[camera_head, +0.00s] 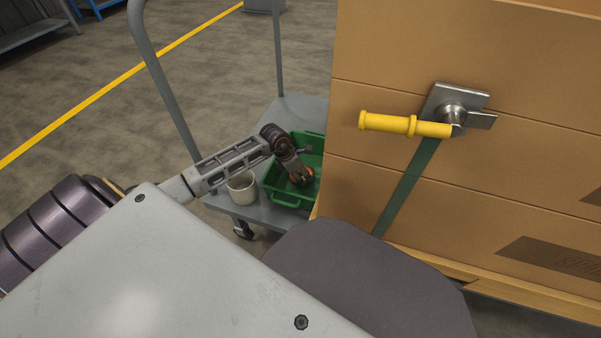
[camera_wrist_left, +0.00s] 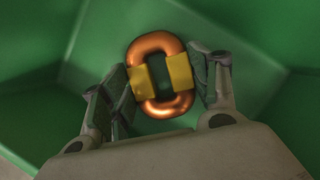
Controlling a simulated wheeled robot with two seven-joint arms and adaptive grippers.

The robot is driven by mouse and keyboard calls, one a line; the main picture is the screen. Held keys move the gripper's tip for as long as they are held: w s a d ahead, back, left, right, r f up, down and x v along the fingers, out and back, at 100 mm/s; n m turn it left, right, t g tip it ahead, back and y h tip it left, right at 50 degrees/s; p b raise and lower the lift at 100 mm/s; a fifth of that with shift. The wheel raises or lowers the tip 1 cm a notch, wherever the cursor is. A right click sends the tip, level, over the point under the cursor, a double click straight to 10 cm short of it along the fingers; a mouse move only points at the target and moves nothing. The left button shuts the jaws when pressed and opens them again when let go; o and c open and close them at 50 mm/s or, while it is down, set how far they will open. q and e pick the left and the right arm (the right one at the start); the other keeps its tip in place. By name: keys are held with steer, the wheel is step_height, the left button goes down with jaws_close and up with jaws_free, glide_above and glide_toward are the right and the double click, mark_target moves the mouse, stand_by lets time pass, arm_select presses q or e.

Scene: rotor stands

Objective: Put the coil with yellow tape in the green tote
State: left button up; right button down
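The coil is a copper-orange oval ring with yellow tape on its two long sides. In the left wrist view the coil (camera_wrist_left: 163,106) sits between the two fingers of my left gripper (camera_wrist_left: 162,85), which close on its taped sides. Behind it are the walls and floor of the green tote (camera_wrist_left: 250,65). In the head view the green tote (camera_head: 283,203) stands on the cart, and my left gripper (camera_head: 301,174) reaches down into it with a bit of orange coil showing at the fingertips. Whether the coil touches the tote floor is hard to tell. My right gripper is not in view.
The grey cart (camera_head: 295,105) has an upright tube handle. A white pot (camera_head: 242,188) stands left of the tote. A large cardboard-brown box (camera_head: 400,95) with a yellow-handled latch (camera_head: 405,124) and green strap blocks the right side.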

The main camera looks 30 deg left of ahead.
arm_select(q)
steer(key=o, duration=0.3)
steer(key=shift+r, duration=0.15)
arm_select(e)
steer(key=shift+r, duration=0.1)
arm_select(q)
steer(key=p+v, duration=0.4)
steer(key=v, duration=0.8)
steer(key=shift+p, duration=0.35)
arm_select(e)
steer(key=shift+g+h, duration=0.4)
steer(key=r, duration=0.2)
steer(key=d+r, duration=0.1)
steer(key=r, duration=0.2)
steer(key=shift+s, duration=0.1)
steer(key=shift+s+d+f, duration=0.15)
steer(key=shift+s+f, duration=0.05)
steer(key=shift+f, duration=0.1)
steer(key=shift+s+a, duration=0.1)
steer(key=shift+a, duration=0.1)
